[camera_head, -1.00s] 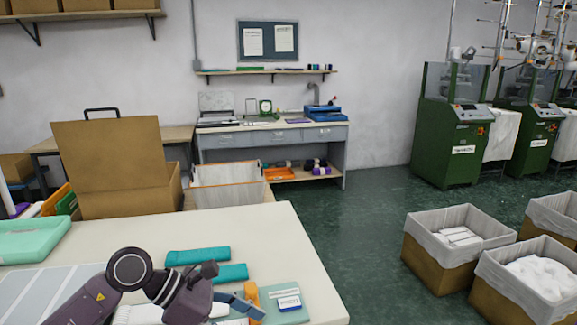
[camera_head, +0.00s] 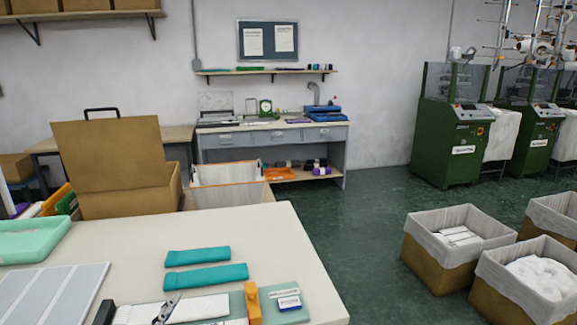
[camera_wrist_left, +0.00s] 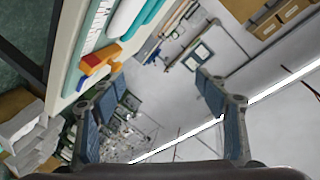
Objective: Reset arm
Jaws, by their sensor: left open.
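My left gripper (camera_wrist_left: 158,82) shows in the left wrist view with its two blue-grey fingers wide apart and nothing between them. Beyond the fingers, the view takes in the worktable edge, wall and shelf at a steep tilt. The left arm is not visible in the head view. My right gripper is in neither current view. On the cream worktable (camera_head: 270,240) lie two teal folded pieces (camera_head: 197,257) (camera_head: 206,277). An upright orange piece (camera_head: 253,303) stands beside a small labelled box (camera_head: 288,300) on a pale green board.
A mint tray (camera_head: 35,237) and a striped grey panel (camera_head: 50,295) lie at the table's left. An open cardboard box (camera_head: 110,150) stands behind. Lined bins (camera_head: 430,265) stand on the floor at right, before green machines (camera_head: 450,140). Floor between is clear.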

